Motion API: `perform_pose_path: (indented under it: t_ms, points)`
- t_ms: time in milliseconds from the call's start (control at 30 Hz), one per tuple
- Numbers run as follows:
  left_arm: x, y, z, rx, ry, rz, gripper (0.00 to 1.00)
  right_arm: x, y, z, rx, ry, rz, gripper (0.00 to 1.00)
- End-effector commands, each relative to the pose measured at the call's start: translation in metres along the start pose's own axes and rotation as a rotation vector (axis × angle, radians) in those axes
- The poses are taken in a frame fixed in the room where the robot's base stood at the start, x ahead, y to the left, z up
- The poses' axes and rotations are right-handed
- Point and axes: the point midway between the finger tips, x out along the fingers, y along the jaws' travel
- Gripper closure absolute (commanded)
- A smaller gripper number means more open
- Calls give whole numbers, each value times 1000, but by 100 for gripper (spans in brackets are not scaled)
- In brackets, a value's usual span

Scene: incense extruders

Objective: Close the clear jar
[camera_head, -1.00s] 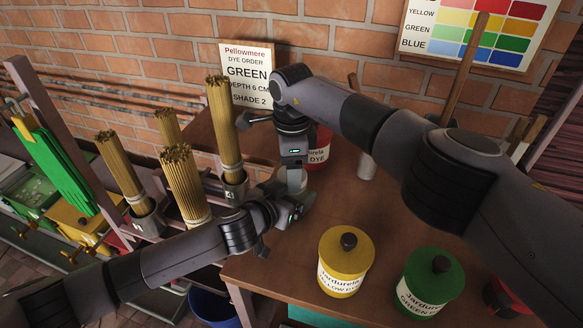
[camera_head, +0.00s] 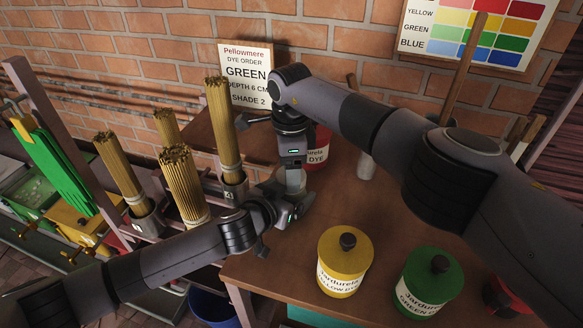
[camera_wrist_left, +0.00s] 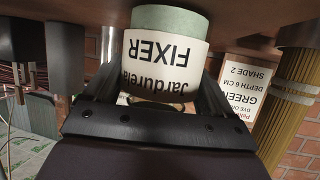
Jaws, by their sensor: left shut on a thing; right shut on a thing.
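The clear jar (camera_head: 294,181) stands at the back left of the table, mostly covered by my two grippers in the head view. In the left wrist view it appears upside down, with a white label reading "Jardurela FIXER" (camera_wrist_left: 165,62) and a pale green part. My left gripper (camera_head: 288,204) is shut around the jar's side, with one finger on each side of it in the left wrist view. My right gripper (camera_head: 293,163) points down just above the jar, shut on what seems to be its lid. The lid itself is hidden, so its contact with the rim cannot be told.
A yellow dye jar (camera_head: 345,270) and a green dye jar (camera_head: 433,285) stand at the table's front. A red dye jar (camera_head: 319,150) is close behind my right gripper. Several incense bundles stand in holders (camera_head: 235,190) at the left. The middle of the table (camera_head: 370,210) is clear.

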Motion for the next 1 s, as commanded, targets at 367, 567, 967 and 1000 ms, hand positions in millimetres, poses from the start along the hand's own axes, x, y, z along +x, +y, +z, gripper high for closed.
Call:
perform_pose_path:
  t_ms: [367, 567, 967, 1000]
  points:
    - [0, 1, -5, -1, 11, 4, 71, 12, 1, 2, 1, 2, 2, 62]
    - [0, 3, -6, 0, 13, 7, 71, 13, 0, 0, 2, 5, -1, 62]
    - [0, 3, -7, 1, 15, 8, 71, 12, 0, -2, 6, 9, -1, 62]
    - [0, 3, -7, 1, 15, 9, 71, 11, -1, -2, 6, 8, 0, 62]
